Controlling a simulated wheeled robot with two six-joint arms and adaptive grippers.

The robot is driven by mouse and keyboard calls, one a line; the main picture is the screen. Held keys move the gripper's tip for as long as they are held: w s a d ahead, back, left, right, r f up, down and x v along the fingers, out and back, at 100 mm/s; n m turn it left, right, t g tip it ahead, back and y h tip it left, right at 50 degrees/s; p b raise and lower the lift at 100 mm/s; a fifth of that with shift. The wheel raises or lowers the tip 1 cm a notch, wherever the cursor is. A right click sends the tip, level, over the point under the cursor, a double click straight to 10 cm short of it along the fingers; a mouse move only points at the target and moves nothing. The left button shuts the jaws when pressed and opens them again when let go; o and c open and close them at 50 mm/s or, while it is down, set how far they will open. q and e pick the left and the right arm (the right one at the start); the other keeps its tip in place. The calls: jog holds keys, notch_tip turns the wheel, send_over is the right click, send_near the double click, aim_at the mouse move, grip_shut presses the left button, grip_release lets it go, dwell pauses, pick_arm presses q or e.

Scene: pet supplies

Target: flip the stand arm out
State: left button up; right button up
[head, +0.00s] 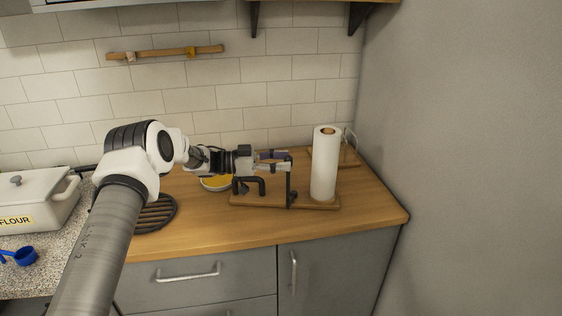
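A paper towel stand has a wooden base (240,200) on the counter, with a white paper roll (323,165) upright at its right end. A thin dark upright arm (290,188) rises from the base just left of the roll. My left gripper (282,160) reaches in from the left above the base, its fingertips at the top of this dark arm. Whether the fingers touch or close on it cannot be told at this size. A dark bent piece (248,186) shows below the gripper. My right gripper is not in view.
A yellow-filled bowl (216,184) sits partly hidden behind my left arm. A black trivet (156,213), a white flour container (38,200) and a blue scoop (20,256) are at left. A wooden holder (348,157) stands behind the roll. The front counter (270,230) is clear; a wall bounds the right.

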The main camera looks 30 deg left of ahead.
pick_arm(q)
jog(key=shift+a, duration=0.1)
jog(key=v, duration=1.1)
jog(key=shift+s+a, duration=0.2)
jog(key=shift+a, duration=0.1)
jog(key=shift+f, duration=0.1)
